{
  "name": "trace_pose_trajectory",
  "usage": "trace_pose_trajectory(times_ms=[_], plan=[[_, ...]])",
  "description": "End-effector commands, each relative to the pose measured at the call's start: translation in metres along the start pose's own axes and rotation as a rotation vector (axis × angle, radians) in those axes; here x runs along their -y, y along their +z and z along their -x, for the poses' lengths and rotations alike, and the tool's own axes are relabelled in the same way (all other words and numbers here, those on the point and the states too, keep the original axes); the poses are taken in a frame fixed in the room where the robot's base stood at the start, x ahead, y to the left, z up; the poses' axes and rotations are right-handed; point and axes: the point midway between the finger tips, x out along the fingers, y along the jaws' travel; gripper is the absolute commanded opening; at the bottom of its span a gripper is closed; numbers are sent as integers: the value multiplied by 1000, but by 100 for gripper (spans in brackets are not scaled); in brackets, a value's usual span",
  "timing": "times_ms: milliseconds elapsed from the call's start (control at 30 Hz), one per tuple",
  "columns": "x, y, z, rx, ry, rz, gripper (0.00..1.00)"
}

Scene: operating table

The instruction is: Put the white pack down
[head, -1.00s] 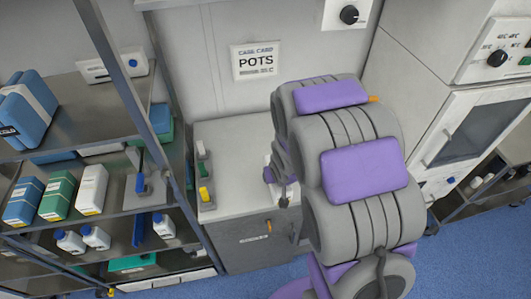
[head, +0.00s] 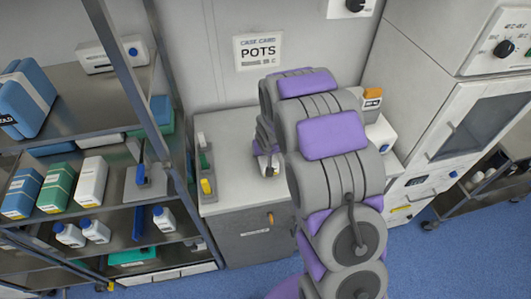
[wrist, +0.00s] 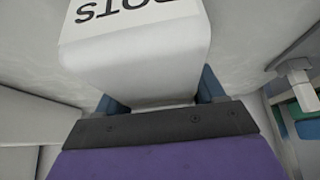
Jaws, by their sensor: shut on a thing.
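The white pack (wrist: 140,62) fills the upper middle of the wrist view, with upside-down black letters on its top face. My gripper (wrist: 157,100) is shut on it, with a blue finger at each side of its near end. Part of the fingers is hidden behind the purple and black gripper body. In the head view my arm reaches over the grey counter (head: 222,135) and hides most of the gripper and pack. I cannot tell whether the pack touches the surface below.
A metal shelf rack (head: 100,90) with boxes and bottles stands left. Holders (head: 205,170) stand on the counter's left edge. A "POTS" card (head: 259,51) hangs on the wall behind. Right of my arm are an orange-topped item (head: 372,98) and a white cabinet (head: 440,110).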

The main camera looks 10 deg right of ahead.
Motion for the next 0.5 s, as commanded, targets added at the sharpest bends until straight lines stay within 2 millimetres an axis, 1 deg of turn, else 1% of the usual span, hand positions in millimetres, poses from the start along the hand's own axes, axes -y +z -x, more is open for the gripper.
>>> trace_pose_trajectory(times_ms=[33, 100, 400, 433, 500], plan=[[0, 5, -8, 2, 0, 0, 28], [0, 6, -11, 1, -1, 0, 28], [-1, 6, -11, -1, -1, -1, 28], [-1, 6, -11, -1, -1, -1, 71], [-1, 6, -10, -1, -1, -1, 78]])
